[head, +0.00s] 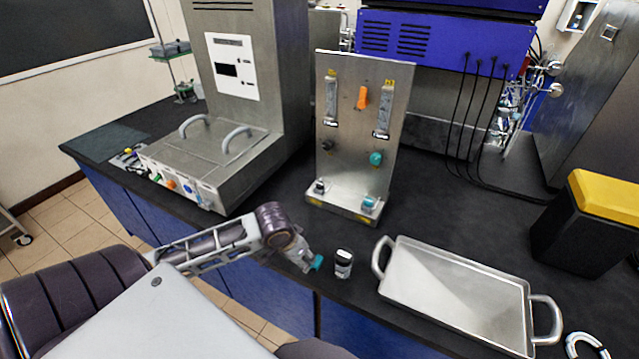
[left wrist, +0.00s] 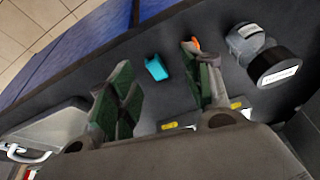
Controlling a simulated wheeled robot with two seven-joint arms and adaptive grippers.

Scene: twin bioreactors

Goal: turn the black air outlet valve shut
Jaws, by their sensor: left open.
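An upright metal panel (head: 352,115) stands on the bench in the head view. It carries a black knob (head: 327,145) at mid-left, a teal knob (head: 376,158) at mid-right and an orange valve (head: 362,97) above. On its foot are a smaller black fitting (head: 320,187) and a blue one (head: 369,203). I cannot tell which black part is the air outlet valve. My left gripper (head: 306,262) is low over the bench's front edge, well apart from the panel. In the left wrist view its green-padded fingers (left wrist: 163,95) are spread, with a teal piece (left wrist: 156,68) visible beyond the gap.
A metal tray (head: 385,283) with raised handles is farther right. A steel box (head: 205,150) with handles stands left of the panel, and a yellow-lidded black bin (head: 570,235) at right.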

